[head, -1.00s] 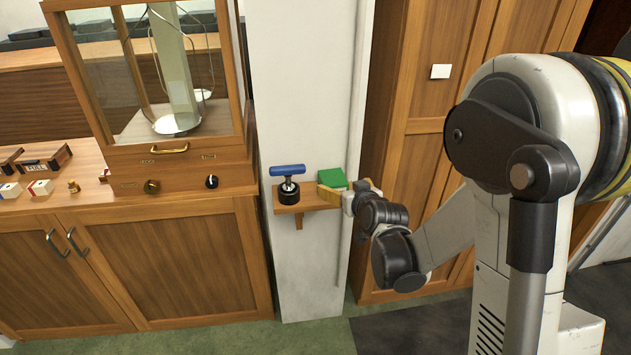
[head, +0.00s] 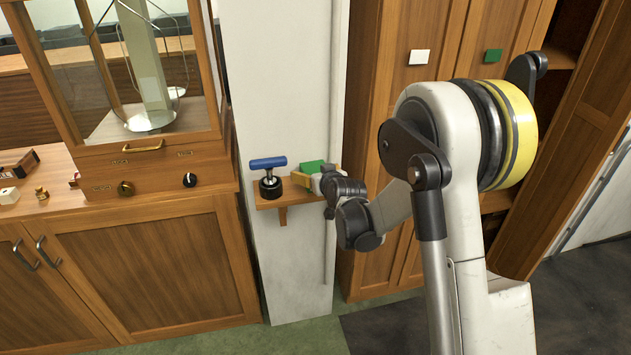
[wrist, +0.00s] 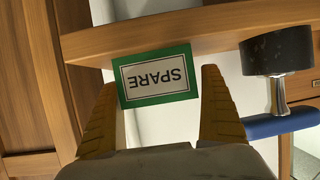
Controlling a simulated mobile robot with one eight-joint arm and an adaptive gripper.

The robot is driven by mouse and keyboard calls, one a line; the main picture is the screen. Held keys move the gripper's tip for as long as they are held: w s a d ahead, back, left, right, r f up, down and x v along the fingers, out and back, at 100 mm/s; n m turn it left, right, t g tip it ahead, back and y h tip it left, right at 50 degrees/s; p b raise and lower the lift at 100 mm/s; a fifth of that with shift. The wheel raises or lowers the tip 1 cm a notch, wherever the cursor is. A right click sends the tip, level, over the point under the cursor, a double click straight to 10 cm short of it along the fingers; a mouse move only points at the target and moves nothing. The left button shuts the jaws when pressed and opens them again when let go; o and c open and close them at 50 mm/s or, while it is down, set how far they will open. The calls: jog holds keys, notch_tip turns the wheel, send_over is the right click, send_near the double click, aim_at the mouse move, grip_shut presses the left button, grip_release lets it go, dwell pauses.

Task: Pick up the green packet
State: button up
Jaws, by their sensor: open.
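The green packet (head: 312,167) sits on a small wooden wall shelf (head: 268,200). In the wrist view the green packet (wrist: 157,77) shows a white label reading SPARE, upside down. My gripper (head: 304,177) has yellow fingers and is at the packet, partly covering it in the head view. In the wrist view my gripper (wrist: 167,85) is open, with one finger on each side of the packet. The left fingertip is very near its edge; I cannot tell whether it touches. The right fingertip looks slightly apart from it.
A black knob with a blue bar handle (head: 268,164) stands beside the packet on the shelf, close to my gripper. A white wall column (head: 290,80) is behind. Wooden cabinets stand on both sides, with a white card (head: 419,57) and a green card (head: 493,56) on the right doors.

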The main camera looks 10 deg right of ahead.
jog(key=shift+r, duration=0.1)
jog(key=c, duration=1.5)
jog(key=shift+r, duration=0.1)
